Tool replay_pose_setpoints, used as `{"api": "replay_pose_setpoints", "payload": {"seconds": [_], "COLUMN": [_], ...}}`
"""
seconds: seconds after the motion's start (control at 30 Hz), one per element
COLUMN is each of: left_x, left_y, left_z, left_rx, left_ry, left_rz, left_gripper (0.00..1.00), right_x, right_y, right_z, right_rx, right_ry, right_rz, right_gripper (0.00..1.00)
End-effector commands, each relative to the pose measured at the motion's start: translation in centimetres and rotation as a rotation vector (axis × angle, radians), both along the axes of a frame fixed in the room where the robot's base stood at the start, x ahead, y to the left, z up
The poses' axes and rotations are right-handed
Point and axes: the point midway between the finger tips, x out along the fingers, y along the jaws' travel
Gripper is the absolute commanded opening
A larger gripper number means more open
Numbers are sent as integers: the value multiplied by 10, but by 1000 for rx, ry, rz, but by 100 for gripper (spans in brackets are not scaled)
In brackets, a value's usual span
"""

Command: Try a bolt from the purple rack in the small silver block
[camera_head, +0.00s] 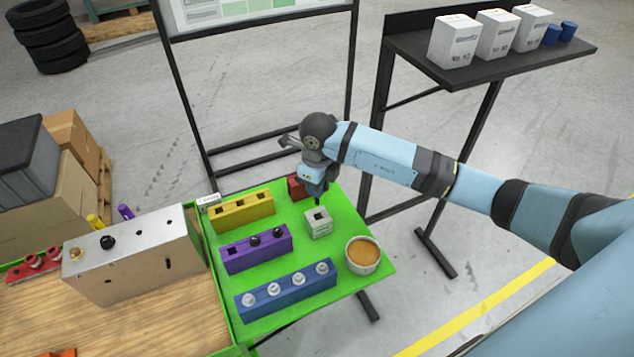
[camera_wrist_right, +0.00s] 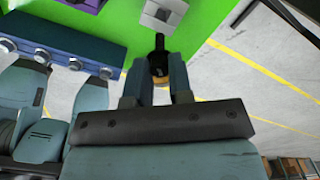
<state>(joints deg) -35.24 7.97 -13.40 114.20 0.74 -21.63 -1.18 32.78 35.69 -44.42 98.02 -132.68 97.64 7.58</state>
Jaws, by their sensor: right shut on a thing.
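My right gripper (camera_head: 316,190) is shut on a black bolt (camera_wrist_right: 159,44), which points out from between the fingertips in the right wrist view. The small silver block (camera_head: 318,224), with a dark square hole in its top, stands on the green table just in front of the gripper. It also shows at the top of the right wrist view (camera_wrist_right: 164,14). The bolt appears close to the block but not in its hole. The purple rack (camera_head: 257,256) stands left of the block with black bolts in two holes and one empty hole at its left. My left gripper is not in view.
A yellow rack (camera_head: 242,212), a blue rack (camera_head: 287,294) with several silver bolts, a red block (camera_head: 297,187) and a bowl with orange contents (camera_head: 362,256) stand on the green table. A large silver box (camera_head: 134,257) with holes stands left. Green surface is clear between them.

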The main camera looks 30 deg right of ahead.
Motion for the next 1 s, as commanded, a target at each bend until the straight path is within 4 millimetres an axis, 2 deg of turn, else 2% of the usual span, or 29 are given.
{"api": "replay_pose_setpoints", "payload": {"seconds": [0.1, 0.27, 0.47, 0.8, 1.0], "left_x": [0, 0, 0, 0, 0], "left_y": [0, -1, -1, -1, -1], "left_z": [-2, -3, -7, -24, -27], "left_rx": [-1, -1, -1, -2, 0], "left_ry": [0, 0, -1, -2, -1], "left_rz": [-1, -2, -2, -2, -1], "left_gripper": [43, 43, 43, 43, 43], "right_x": [2, 3, 3, 3, 3], "right_y": [-2, -3, -3, -3, -3], "right_z": [-7, -12, -20, -46, -52], "right_rx": [0, -1, -1, -1, -1], "right_ry": [3, 5, 6, 5, 5], "right_rz": [-124, -203, -214, -212, -212], "right_gripper": [0, 0, 0, 0, 0]}}
